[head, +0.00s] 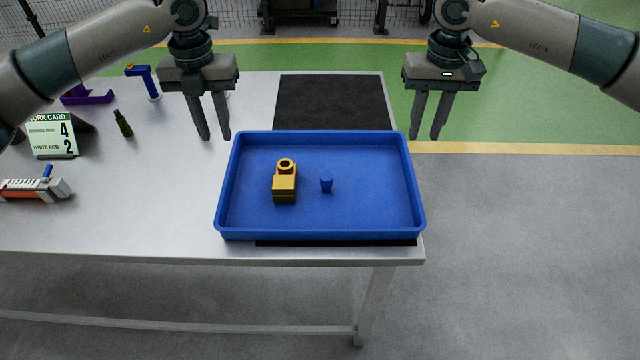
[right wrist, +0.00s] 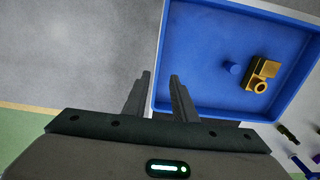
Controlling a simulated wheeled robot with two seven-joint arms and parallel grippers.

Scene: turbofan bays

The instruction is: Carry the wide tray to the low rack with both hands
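The wide blue tray (head: 320,220) lies on the right end of the grey table, partly over a black mat. A yellow block-like part (head: 285,185) and a small blue cup-like piece (head: 326,184) are in it. My left gripper (head: 213,138) is open and empty, just beyond the tray's far left corner. My right gripper (head: 425,137) is open and empty, beside the far right corner, past the table edge. In the right wrist view the right fingers (right wrist: 155,82) show close to the tray wall (right wrist: 157,75). The low rack is not identifiable in these views.
On the table's left are a work card (head: 52,136), an orange-grey tool (head: 35,188), a dark green bottle (head: 123,124), a blue tool (head: 146,80) and a purple piece (head: 87,96). Black mat (head: 330,100) shows behind the tray. Open grey floor (head: 530,250) lies to the right.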

